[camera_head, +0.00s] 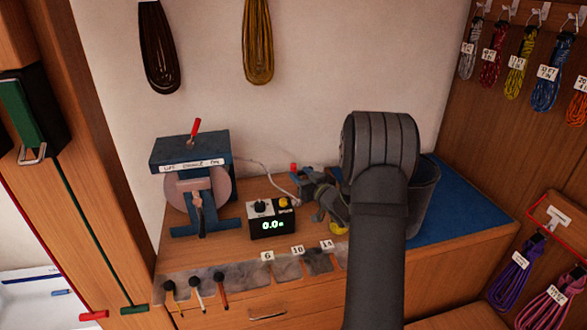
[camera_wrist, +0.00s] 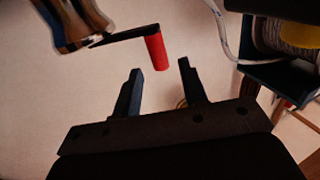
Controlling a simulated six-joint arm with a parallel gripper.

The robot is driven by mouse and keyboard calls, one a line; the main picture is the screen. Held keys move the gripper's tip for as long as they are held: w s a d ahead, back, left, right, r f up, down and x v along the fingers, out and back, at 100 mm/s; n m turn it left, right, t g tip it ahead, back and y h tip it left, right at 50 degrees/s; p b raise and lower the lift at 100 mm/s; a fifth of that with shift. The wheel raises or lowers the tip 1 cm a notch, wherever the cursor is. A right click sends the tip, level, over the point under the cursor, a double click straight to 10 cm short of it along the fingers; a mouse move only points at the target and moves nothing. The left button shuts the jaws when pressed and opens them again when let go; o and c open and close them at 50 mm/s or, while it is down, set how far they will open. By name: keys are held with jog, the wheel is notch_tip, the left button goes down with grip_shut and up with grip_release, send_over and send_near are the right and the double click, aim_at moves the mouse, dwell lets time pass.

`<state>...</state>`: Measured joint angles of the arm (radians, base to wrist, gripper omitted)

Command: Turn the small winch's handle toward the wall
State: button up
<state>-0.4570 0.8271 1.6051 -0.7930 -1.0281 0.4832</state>
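In the wrist view, a red cylindrical grip (camera_wrist: 156,52) hangs from a thin black crank arm (camera_wrist: 118,37). My gripper (camera_wrist: 160,78) is open and empty. The red grip stands just ahead of the gap between its two fingers, apart from both. In the head view, a small red piece (camera_head: 293,167), apparently the same grip, shows beside grey-blue parts behind the bench's middle. My wrist and arm hide much of that spot, so the small winch's body cannot be made out clearly.
A large blue frame (camera_head: 190,152) with a pink disc and red lever stands left. A display box (camera_head: 272,227) reading 0.0 sits in front. A white cable (camera_head: 265,170) runs behind. A blue mat (camera_head: 460,215) lies right. The wall (camera_head: 330,70) is close behind.

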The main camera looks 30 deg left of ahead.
aim_at(295, 169)
jog(key=x, duration=0.5)
grip_shut()
